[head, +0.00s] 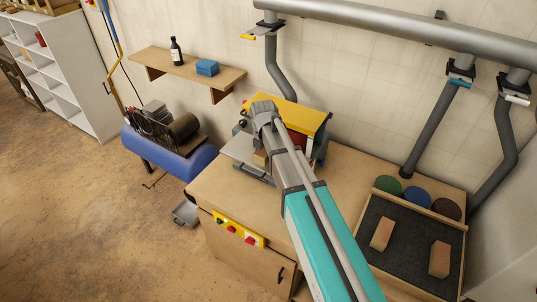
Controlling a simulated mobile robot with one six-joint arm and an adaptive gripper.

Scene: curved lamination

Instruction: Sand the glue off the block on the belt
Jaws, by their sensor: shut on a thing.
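A bench sander with a yellow cover (290,110) and a red part beneath it stands on the wooden workbench (215,190), with a grey metal table (240,150) at its front left. My gripper (263,146) is at the sander, shut on a small wooden block (260,158) at the grey table. My arm covers much of the gripper, the belt and the block. I cannot tell whether the block touches the belt, and no glue can be made out.
A dark-lined tray (405,245) on the bench's right holds two wooden blocks (382,235) (439,260), with coloured discs (417,197) behind. A yellow switch panel (238,229) is on the bench front. Grey extraction pipes (430,130) hang behind. A blue compressor (175,150) stands left.

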